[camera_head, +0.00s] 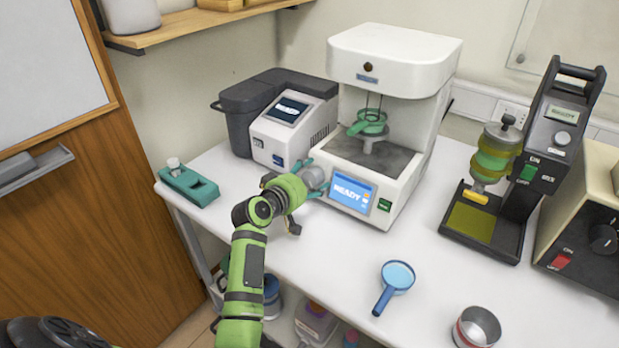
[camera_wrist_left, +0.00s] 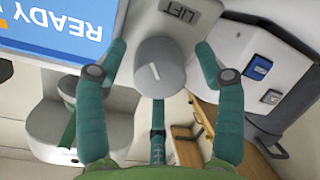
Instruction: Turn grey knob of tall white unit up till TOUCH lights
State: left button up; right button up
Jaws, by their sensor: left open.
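The tall white unit (camera_head: 395,50) stands at the back middle of the table, with a blue screen (camera_head: 350,192) reading READY. Its grey knob (camera_wrist_left: 158,68) shows in the left wrist view, with a pale line on its face and a LIFT label (camera_wrist_left: 183,10) beside it. In the head view the knob is hidden or hard to tell from my gripper. My left gripper (camera_head: 312,180) is at the unit's front left. Its teal fingers are open around the knob, one on each side, with gaps showing (camera_wrist_left: 160,55). My right gripper is not in view.
A small white device with a dark screen (camera_head: 291,109) stands left of the unit. A black-framed tester (camera_head: 545,150), a blue magnifier (camera_head: 397,276) and a metal cup (camera_head: 478,326) are to the right.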

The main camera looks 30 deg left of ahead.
pick_arm(q)
jog(key=c, duration=1.1)
jog(key=shift+a+m+b, duration=0.1)
jog(key=shift+m+b, duration=0.4)
jog(key=shift+m, duration=0.6)
jog(key=shift+c, duration=0.2)
jog(key=shift+r+m, duration=0.2)
jog(key=shift+m, duration=0.4)
jog(key=o, duration=1.1)
jog(key=shift+o, duration=0.2)
jog(key=shift+f, duration=0.1)
